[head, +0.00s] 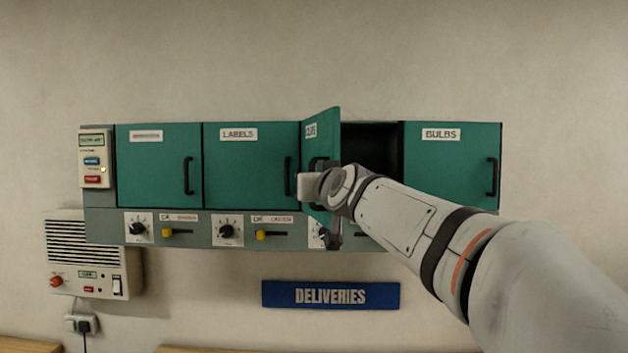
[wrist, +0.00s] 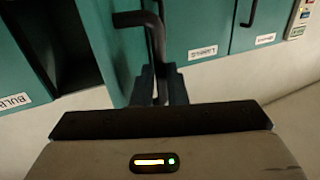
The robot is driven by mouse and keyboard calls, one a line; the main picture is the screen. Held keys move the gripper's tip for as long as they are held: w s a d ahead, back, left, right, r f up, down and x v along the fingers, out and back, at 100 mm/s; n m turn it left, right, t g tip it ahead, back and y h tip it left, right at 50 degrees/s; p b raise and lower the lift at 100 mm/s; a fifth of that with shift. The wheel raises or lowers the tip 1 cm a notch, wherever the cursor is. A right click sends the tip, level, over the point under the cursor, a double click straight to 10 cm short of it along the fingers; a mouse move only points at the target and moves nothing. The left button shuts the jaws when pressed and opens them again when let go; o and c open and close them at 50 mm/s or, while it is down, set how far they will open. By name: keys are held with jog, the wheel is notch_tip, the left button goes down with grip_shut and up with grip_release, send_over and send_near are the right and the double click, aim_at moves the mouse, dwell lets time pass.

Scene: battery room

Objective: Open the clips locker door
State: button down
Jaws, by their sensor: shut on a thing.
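The clips locker door (head: 322,135) is a green panel with a "CLIPS" label, standing partly open. It is swung outward from its left edge, and the dark locker interior (head: 370,150) shows to its right. In the wrist view, my gripper (wrist: 160,84) is shut on the black bar handle (wrist: 153,30) of this door. In the head view, my wrist covers the lower part of the door and most of the grip on the handle.
The labels locker (head: 245,170) on the left and the bulbs locker (head: 450,165) on the right are closed. Knobs and yellow switches (head: 262,235) line the panel below. A "DELIVERIES" sign (head: 330,294) hangs underneath. The wall above is bare.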

jog(key=shift+d+r, duration=0.2)
jog(key=shift+d, duration=0.1)
jog(key=c, duration=1.8)
grip_release()
jog(key=shift+w, duration=0.1)
jog(key=shift+o, duration=1.3)
jog(key=shift+w+f, duration=0.25)
jog(key=shift+w, duration=0.05)
jog(key=shift+o, duration=0.4)
jog(key=shift+s, duration=0.2)
jog(key=b+v, duration=0.2)
jog(key=v, duration=0.6)
